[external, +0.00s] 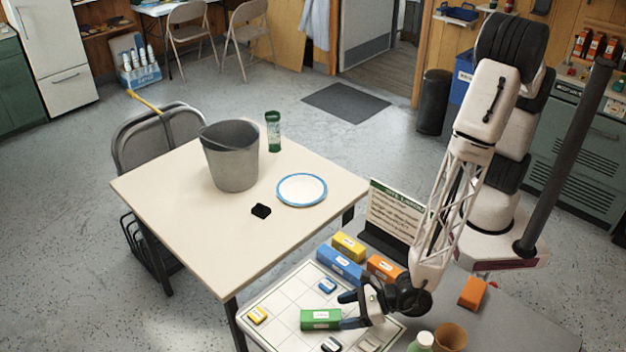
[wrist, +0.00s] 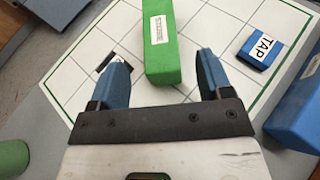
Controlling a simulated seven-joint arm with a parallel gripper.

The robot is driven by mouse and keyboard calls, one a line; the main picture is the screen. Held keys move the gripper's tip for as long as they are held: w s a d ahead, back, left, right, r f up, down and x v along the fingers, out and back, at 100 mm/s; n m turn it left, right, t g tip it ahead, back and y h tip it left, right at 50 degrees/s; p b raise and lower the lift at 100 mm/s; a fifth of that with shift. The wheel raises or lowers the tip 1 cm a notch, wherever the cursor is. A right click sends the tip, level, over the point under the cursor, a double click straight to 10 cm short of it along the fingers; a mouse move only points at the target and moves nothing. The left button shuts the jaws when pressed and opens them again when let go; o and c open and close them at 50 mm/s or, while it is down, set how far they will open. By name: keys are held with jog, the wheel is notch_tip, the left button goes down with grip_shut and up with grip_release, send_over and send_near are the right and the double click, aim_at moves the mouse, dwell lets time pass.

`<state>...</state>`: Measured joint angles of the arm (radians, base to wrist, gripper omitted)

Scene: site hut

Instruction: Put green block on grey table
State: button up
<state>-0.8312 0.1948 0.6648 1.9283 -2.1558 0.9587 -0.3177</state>
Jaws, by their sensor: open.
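The green block (external: 320,319), a long bar with a white label, lies on the white grid board. It also shows in the wrist view (wrist: 170,45). My gripper (external: 350,310) is open just right of the block, low over the board. In the wrist view, the block's near end shows between the two blue fingers of my gripper (wrist: 164,68), with gaps on both sides. I cannot tell the exact height of the fingers. The grey table (external: 525,325) is the surface at the lower right, under the board and around my base.
The white grid board (external: 282,296) also carries small labelled tiles. Yellow (external: 348,246), blue (external: 339,264) and orange (external: 382,267) blocks and a sign (external: 396,212) stand behind. An orange block (external: 472,292), brown cup (external: 450,338) and green bottle (external: 421,342) are right. A cream table (external: 190,230) adjoins.

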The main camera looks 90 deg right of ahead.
aim_at(330, 315)
jog(key=shift+w, duration=0.15)
jog(key=shift+x, duration=2.5)
jog(key=shift+f, duration=0.1)
jog(key=c, duration=1.2)
jog(key=shift+o, duration=0.2)
jog(key=shift+r, duration=5)
jog(key=shift+d, duration=0.15)
